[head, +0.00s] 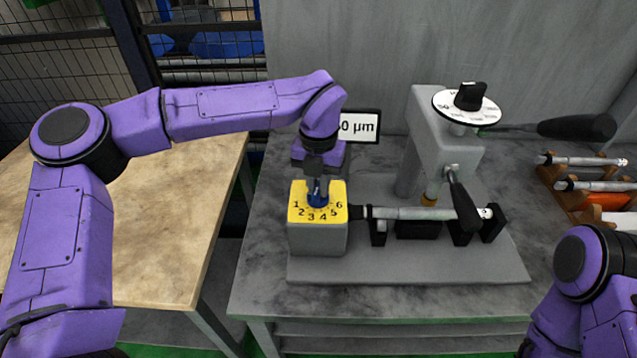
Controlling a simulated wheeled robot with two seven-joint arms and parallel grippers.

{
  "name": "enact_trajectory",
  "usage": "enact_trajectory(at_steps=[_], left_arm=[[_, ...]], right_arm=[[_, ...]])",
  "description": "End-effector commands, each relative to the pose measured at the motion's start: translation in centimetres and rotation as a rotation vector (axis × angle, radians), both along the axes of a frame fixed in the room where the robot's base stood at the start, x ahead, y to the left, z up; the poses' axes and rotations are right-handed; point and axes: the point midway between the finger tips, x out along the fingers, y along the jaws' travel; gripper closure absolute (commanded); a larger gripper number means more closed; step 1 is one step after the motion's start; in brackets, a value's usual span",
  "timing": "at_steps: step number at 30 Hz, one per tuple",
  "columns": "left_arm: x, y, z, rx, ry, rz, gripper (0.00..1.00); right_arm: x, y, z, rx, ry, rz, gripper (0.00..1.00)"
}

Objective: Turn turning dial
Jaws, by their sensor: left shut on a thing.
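The turning dial is a dark blue knob (318,191) on the yellow numbered top (299,190) of a grey block (318,239). Numbers 1 to 6 run around the knob's near side. My left gripper (317,184) comes down from above and is shut on the blue knob, hiding much of it. The knob's pointer direction cannot be made out. My right arm (590,280) shows at the lower right, but its gripper is not in the picture.
A grey grinder (430,140) with a black knob on a white disc (467,104) stands right of the block. A metal shaft (415,213) lies between supports. A sign reading "0 µm" (362,126) is partly hidden behind my left arm. A rack (590,190) holds several parts at right.

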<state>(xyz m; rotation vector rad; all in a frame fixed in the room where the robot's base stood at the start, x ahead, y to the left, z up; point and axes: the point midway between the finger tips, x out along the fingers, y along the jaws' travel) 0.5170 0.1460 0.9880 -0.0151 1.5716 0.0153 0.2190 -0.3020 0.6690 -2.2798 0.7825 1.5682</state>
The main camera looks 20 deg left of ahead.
Motion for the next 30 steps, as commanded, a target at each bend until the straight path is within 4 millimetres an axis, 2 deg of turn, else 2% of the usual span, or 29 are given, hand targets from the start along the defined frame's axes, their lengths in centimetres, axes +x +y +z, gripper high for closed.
enact_trajectory(at_steps=[4,5,6,7,17,20,27,30], left_arm=[[0.1,0.0,0.2,-0.001,-0.005,0.000,1.00],[0.1,0.0,0.2,-0.001,-0.005,0.000,0.77],[0.1,0.0,0.2,-0.001,-0.005,0.000,0.64],[0.1,0.0,0.2,-0.001,-0.005,0.000,0.57],[0.1,0.0,0.5,0.000,-0.003,0.000,0.57],[0.1,0.0,2.0,0.000,-0.007,0.000,0.57],[0.1,0.0,7.8,0.000,-0.008,0.001,0.57],[0.1,0.0,9.5,0.000,-0.005,0.000,0.57]], right_arm=[[0.0,0.0,0.0,0.000,0.000,0.000,1.00],[0.0,0.0,0.0,0.000,0.000,0.000,1.00],[0.0,0.0,0.0,0.000,0.000,0.000,1.00],[0.0,0.0,0.0,0.000,0.000,0.000,1.00],[0.0,0.0,-0.1,0.000,0.000,0.000,1.00],[0.0,0.0,-0.4,0.000,0.000,0.000,1.00],[0.0,0.0,-1.0,0.000,0.000,0.000,1.00],[0.0,0.0,-1.1,0.000,0.000,0.000,1.00]])
